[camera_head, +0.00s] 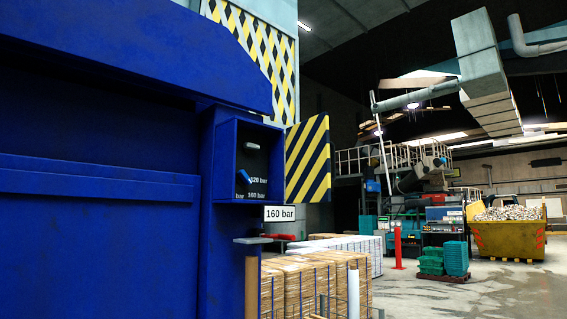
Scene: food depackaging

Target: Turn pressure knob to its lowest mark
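A small blue knob (243,177) sits inside an open recessed control box (268,190) on the blue machine. It is tilted, and I cannot tell which mark it points to. White labels beside and below it read "120 bar" and "160 bar"; another, at the lower left, shows only "bar", the rest being cut off by the box's edge. A white sign (280,213) below the box reads "160 bar". A small dark part with a light top (252,146) sits above the knob. My gripper is not in view.
The box's yellow-and-black striped door (308,160) stands open to the right. The large blue machine (100,235) fills the left. Strapped brown stacks (300,285) stand below the box. A red post (398,248) and a yellow skip (508,238) stand farther right, with open floor between.

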